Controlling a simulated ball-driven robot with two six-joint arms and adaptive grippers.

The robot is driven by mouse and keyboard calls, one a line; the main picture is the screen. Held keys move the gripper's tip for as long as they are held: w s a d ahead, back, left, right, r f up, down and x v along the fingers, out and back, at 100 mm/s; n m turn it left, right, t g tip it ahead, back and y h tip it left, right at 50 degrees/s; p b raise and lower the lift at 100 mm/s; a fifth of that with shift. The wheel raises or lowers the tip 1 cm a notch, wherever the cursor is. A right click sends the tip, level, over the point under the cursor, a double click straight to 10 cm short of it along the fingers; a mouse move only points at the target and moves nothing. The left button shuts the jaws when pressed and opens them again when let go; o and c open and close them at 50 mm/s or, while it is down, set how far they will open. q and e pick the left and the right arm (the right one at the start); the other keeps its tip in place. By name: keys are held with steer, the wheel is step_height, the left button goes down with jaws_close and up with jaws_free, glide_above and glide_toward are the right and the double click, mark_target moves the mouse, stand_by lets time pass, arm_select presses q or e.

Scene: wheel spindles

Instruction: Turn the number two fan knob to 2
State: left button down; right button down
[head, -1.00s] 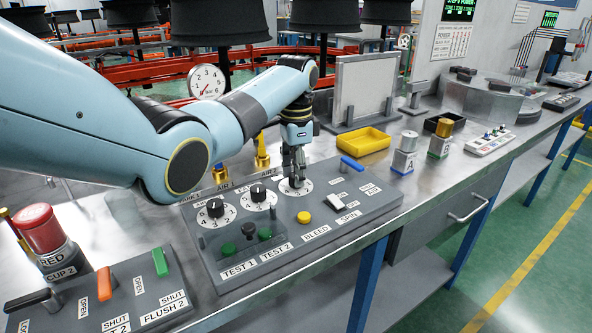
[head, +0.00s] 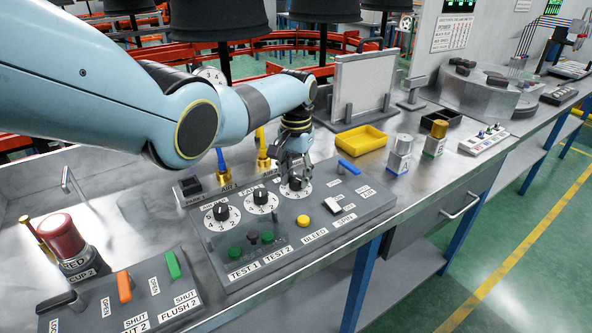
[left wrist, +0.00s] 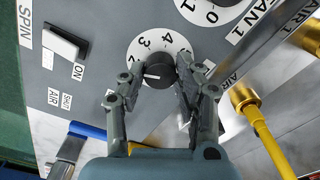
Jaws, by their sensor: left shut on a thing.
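The fan knob (left wrist: 158,72) is a dark round knob with a white pointer line, on a white dial (left wrist: 146,43) with digits including 4, 3 and 2. It sits beside the FAN 1 dial (left wrist: 213,8). In the left wrist view its line points left, below the 4. My left gripper (left wrist: 160,80) is shut on this knob, one finger on each side. In the head view my left gripper (head: 295,178) stands over the rightmost of three dials on the grey panel (head: 340,218) and hides much of that knob. The dial's name label is hidden. My right gripper is not in view.
Two other knobs (head: 221,211) (head: 260,197) are close on the left. A yellow button (head: 303,220), a white switch (head: 335,203) and a blue-handled lever (head: 349,166) are near. Upright blue and yellow valve handles (head: 262,145) stand behind. A yellow tray (head: 361,138) is at the back right.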

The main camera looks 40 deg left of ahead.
mark_target(296, 178)
arm_select(q)
steer(key=shift+n, duration=0.5)
steer(key=c, duration=0.9)
jaws_free()
steer(key=shift+c, duration=0.2)
step_height(296, 178, up, 12)
